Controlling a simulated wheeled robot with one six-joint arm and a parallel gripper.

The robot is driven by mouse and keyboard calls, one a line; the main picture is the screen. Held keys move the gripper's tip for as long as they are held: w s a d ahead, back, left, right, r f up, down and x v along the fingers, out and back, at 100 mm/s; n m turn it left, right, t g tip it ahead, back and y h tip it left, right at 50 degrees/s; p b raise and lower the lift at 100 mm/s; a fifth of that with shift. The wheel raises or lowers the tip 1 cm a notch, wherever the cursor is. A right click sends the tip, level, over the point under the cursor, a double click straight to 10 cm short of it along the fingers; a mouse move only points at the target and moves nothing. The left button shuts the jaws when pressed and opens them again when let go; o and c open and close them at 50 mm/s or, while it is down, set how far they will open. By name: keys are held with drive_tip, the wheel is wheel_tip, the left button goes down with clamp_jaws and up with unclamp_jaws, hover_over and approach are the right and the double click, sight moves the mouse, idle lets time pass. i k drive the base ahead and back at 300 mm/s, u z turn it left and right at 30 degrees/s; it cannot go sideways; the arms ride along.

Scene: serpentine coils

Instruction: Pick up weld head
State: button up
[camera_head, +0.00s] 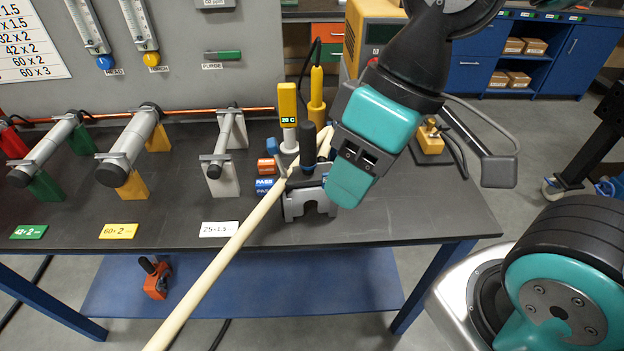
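What looks like the weld head (308,155) stands upright near the front edge of the dark bench, with a black cylindrical grip above a grey and dark body. A grey notched metal stand or clamp (308,204) is below it; I cannot tell whether the two are separate. A cream hose or tube (222,262) runs from beside it, over the bench edge, to the bottom of the view. My gripper (325,175), at the end of the teal and black arm, is right beside the head. Its fingers are mostly hidden, so contact and opening cannot be told.
Several pipes on coloured stands (134,146) fill the bench's left side. Yellow tools (288,104), small orange and blue blocks (267,166) and a yellow-based device (429,138) stand close by. A grey panel (200,60) rises behind. The bench's front right is clear.

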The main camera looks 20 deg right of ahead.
sight(309, 174)
drive_tip(key=k, duration=0.5)
drive_tip(key=u, duration=1.35)
drive_tip(key=i, duration=1.05)
drive_tip(key=z, duration=2)
